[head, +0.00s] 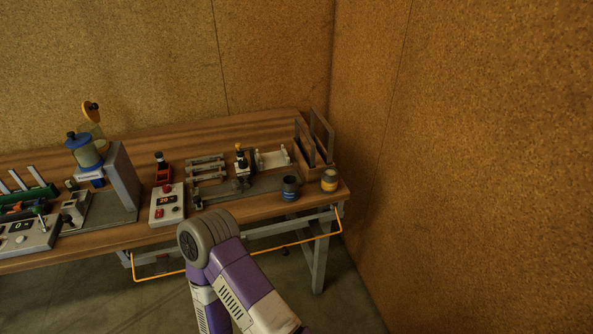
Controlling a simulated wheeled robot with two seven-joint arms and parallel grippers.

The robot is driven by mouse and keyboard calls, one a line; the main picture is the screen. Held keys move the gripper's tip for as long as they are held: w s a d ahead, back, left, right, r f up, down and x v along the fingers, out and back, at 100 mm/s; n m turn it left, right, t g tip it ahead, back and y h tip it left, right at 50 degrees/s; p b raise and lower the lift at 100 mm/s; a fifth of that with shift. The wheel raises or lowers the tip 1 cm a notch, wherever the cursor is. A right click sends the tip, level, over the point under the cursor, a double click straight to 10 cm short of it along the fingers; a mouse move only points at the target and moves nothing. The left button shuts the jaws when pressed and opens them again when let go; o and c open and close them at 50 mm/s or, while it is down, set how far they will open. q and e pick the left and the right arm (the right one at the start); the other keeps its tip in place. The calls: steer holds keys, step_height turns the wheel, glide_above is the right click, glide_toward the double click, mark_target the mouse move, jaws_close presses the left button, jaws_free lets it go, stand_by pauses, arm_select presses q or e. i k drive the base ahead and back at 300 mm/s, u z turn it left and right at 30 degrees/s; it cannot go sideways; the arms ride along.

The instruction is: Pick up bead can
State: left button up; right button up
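Two small cans stand near the right front corner of the wooden workbench (265,209). One is a dark can with blue bands (290,189); the other is a yellow can with a dark band and a greyish top (329,180). I cannot tell from this view which one is the bead can. Both look upright, with a small gap between them. Neither gripper shows, and nothing of mine touches the cans.
An orange rail (265,251) runs below the front edge. A cork wall (480,160) closes the right side.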

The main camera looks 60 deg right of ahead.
mark_target(329, 178)
steer(key=i, duration=0.7)
steer(key=z, duration=2.85)
